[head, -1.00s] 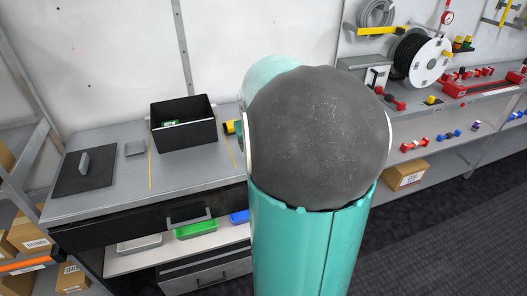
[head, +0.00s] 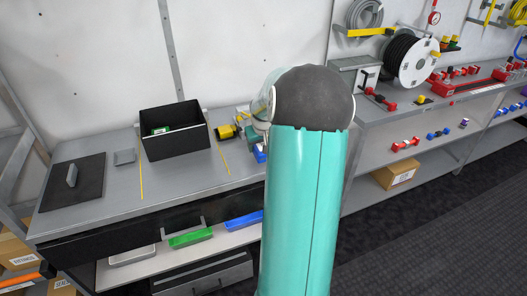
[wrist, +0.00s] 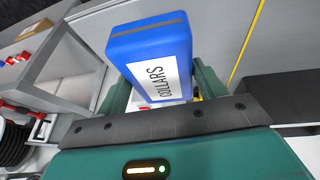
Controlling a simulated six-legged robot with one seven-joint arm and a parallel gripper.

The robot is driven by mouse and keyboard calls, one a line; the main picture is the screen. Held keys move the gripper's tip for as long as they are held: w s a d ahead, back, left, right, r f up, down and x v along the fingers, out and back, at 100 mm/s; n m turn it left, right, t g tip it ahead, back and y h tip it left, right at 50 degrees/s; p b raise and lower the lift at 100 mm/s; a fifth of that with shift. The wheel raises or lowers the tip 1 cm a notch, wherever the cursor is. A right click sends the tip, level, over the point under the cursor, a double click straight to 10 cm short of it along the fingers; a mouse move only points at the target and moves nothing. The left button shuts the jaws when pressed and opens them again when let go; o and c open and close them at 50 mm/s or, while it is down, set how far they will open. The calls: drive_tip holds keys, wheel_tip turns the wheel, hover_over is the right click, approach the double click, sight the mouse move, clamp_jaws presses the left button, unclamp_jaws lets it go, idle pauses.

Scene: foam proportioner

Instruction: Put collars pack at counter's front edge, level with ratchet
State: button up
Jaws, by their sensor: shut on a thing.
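My arm hides much of the counter's right end.
A black open bin (head: 180,145) stands between two yellow lines on the counter. A black mat (head: 88,192) with a grey upright piece lies at the left. Green and blue trays (head: 190,238) are on the shelf below. A red-tooled bench (head: 455,95) stands at the right.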

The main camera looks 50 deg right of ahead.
drive_tip(key=shift+d+f, duration=0.5)
wheel_tip(320, 180, down, 4)
drive_tip(key=shift+w+d+r, duration=0.15)
drive_tip(key=shift+r, duration=0.05)
drive_tip(key=o, duration=1.2)
